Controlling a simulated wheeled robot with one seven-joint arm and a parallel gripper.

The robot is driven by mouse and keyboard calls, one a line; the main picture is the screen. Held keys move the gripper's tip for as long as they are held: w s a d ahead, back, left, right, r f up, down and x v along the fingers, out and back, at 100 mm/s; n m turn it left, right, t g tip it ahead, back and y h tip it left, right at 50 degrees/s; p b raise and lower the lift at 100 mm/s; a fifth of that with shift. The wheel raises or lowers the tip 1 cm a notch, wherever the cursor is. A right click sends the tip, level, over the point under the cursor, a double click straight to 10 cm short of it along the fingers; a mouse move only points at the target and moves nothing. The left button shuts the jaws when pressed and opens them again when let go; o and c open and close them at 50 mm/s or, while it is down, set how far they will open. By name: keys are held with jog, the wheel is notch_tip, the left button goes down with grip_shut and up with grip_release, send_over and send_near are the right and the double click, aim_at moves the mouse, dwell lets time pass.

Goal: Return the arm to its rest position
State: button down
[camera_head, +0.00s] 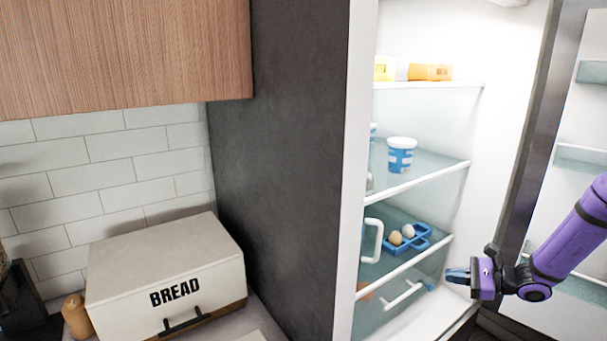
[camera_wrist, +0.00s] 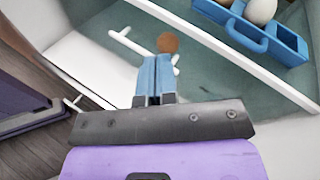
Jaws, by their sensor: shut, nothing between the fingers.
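My gripper (camera_head: 458,274) is at the lower right in the head view, at the end of my purple arm, in front of the open fridge's lower part. In the wrist view its blue fingers (camera_wrist: 155,78) lie together, shut, with nothing held between them. The fingertips appear near a white handle (camera_wrist: 130,45) and a brown round thing (camera_wrist: 167,43) behind them; I cannot tell whether they touch. The open fridge (camera_head: 355,170) fills the middle right of the head view.
A blue egg tray (camera_head: 418,244) with eggs sits on a fridge shelf left of my gripper. A blue-and-white tub (camera_head: 401,155) stands on the shelf above. The open fridge door (camera_head: 570,170) is behind my arm at right. A bread box (camera_head: 165,275) stands on the left counter.

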jog(key=s+a+r+n+g+h, duration=0.2)
jog(key=s+a+r+n, duration=0.25)
jog(key=r, duration=0.25)
jog(key=s+a+r+n+g+h, duration=0.25)
jog(key=s+r+n, duration=0.2)
jog(key=r, duration=0.25)
jog(key=s+a+r+n+g+h, duration=0.25)
jog(key=s+a+r, duration=0.2)
jog(key=r, duration=0.25)
jog(key=s+d+r+n+t+h, duration=0.1)
jog(key=s+r+n+t+h, duration=0.1)
jog(key=s+r, duration=0.4)
jog(key=s+r+n+t+h, duration=0.3)
jog(key=s+r+n+h, duration=0.1)
jog(key=s, duration=0.9)
jog(key=shift+d+r+n+h, duration=0.35)
jog(key=shift+r+n+h, duration=0.05)
jog(key=shift+r+n, duration=0.5)
